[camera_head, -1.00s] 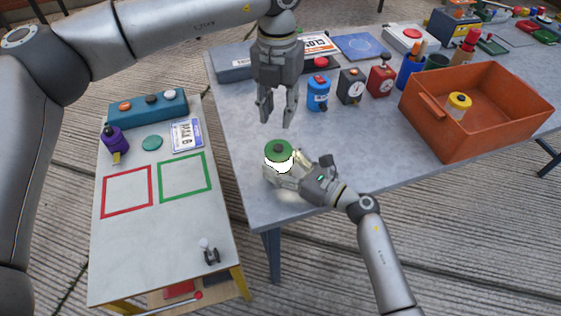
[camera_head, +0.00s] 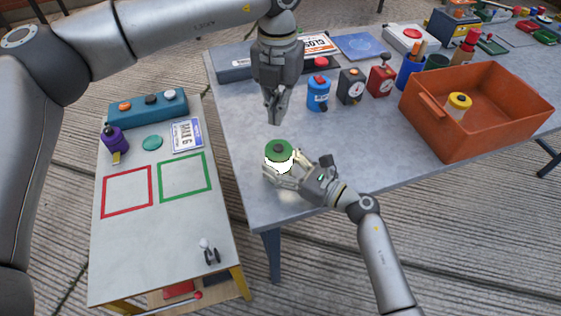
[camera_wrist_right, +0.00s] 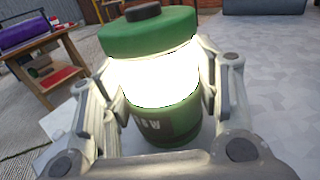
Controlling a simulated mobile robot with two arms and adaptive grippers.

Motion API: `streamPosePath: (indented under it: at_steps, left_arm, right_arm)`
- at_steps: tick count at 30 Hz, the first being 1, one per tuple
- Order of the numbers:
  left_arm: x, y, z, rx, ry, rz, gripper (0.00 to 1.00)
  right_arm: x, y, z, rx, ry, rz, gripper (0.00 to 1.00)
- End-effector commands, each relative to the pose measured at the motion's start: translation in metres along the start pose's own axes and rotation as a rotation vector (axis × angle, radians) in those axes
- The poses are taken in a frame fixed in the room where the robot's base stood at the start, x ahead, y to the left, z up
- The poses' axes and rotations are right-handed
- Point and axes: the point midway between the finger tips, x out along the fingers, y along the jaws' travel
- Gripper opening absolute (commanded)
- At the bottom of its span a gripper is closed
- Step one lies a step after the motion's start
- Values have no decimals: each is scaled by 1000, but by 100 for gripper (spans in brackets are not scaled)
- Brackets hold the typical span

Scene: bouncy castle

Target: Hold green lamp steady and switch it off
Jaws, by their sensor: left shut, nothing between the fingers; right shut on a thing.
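The green lamp (camera_head: 279,148) stands upright on the grey table near its front left edge. Its middle band glows white and a dark button sits on its green cap. In the right wrist view the lamp (camera_wrist_right: 150,40) fills the space between the fingers. My right gripper (camera_head: 288,172) is shut on the lamp's body from the right, one finger on each side. My left gripper (camera_head: 274,120) is shut and empty, pointing down just above and slightly behind the lamp's cap, apart from it. The lower part of the lamp is partly hidden by the right gripper.
Behind the lamp stand a blue canister (camera_head: 318,93), a dark timer (camera_head: 351,86) and a red one (camera_head: 381,80). An orange bin (camera_head: 478,122) holding a yellow-topped lamp is at right. A side table (camera_head: 200,285) with red and green squares stands at left, across a gap.

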Motion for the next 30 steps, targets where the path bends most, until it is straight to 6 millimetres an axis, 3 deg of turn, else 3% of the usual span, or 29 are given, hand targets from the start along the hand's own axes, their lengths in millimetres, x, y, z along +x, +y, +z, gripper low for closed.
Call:
streamPosePath:
  at_steps: [19, 30]
  left_arm:
    - [3, -2, 0, 5, -6, -16, 0]
    - [19, -27, -1, 42, -200, -309, 0]
  right_arm:
    - [0, 0, -1, 1, 1, 0, 22]
    - [0, 0, -1, 1, 1, -1, 22]
